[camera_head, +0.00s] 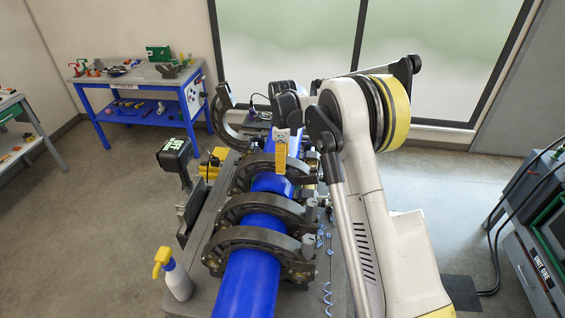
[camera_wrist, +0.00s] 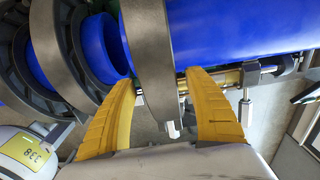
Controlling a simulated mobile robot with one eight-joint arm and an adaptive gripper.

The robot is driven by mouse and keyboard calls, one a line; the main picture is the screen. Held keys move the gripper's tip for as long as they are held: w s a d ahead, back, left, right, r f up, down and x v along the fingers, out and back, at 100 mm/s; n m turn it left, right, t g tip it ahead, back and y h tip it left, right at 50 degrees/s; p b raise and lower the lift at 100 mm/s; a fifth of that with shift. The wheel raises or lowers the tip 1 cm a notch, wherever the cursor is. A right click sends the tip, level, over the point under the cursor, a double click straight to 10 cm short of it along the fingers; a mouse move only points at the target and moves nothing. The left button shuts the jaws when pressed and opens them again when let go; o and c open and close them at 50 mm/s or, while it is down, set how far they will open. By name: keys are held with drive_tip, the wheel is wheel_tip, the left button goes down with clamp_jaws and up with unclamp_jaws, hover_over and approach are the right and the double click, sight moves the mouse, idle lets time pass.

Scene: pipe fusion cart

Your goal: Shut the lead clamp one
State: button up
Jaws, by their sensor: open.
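The blue pipe (camera_head: 258,270) lies in the cart's row of dark grey ring clamps. A far clamp half (camera_head: 224,112) stands swung up and open at the left. Nearer clamp halves (camera_head: 262,208) arch over the pipe. I cannot tell which is lead clamp one. My gripper (camera_wrist: 160,82) is open. In the wrist view its two yellow fingers stand either side of a grey clamp arm (camera_wrist: 150,60) that has a pale bolt end (camera_wrist: 172,129). I cannot tell whether they touch it. In the head view only a yellow finger (camera_head: 281,158) shows, beside the pipe.
A spray bottle (camera_head: 177,278) stands on the cart's near left corner. A dark box with green marks (camera_head: 174,153) is on the left side. Blue shavings (camera_head: 323,240) lie at the right. A blue workbench (camera_head: 140,88) is far left, a machine (camera_head: 535,225) far right.

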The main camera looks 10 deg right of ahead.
sight(291, 175)
drive_tip(key=shift+f, duration=0.4)
drive_tip(key=c, duration=0.9)
drive_tip(key=f+b, duration=0.1)
drive_tip(key=d+f+y+b, duration=0.1)
drive_tip(key=f+b, duration=0.1)
drive_tip(key=s+d+f+y+b, duration=0.1)
drive_tip(key=shift+d+f+t+b, duration=0.2)
drive_tip(key=shift+f+t+b, duration=0.1)
drive_tip(key=shift+t+b, duration=0.1)
drive_tip(key=shift+c, duration=0.2)
drive_tip(key=shift+s+d+f+y+b, duration=0.1)
drive_tip(key=shift+d+f+y+b, duration=0.1)
drive_tip(key=shift+f+y+b, duration=0.25)
drive_tip(key=shift+r, duration=0.1)
drive_tip(key=o, duration=0.9)
drive_tip(key=shift+o, duration=0.2)
